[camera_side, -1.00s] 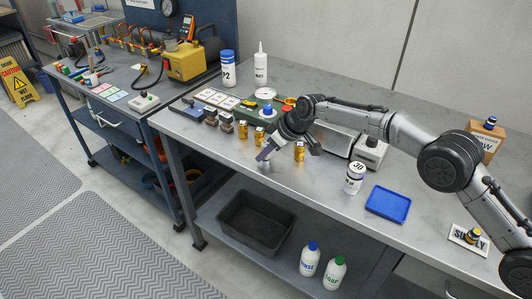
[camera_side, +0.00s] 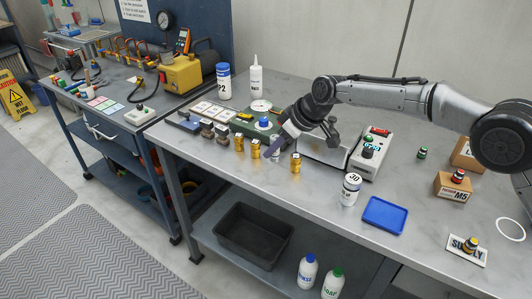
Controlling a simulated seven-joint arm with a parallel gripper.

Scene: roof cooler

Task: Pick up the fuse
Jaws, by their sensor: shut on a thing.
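My gripper (camera_side: 273,150) is low over the near part of the bench, between two gold cylinders on its left and one on its right. Its purple-grey fingers are shut on a small pale thing (camera_side: 276,157), which I take to be the fuse. The fingers hide most of it, and I cannot tell whether it touches the bench top.
Gold cylinders (camera_side: 296,163) stand close by my gripper. The front bench edge is near.

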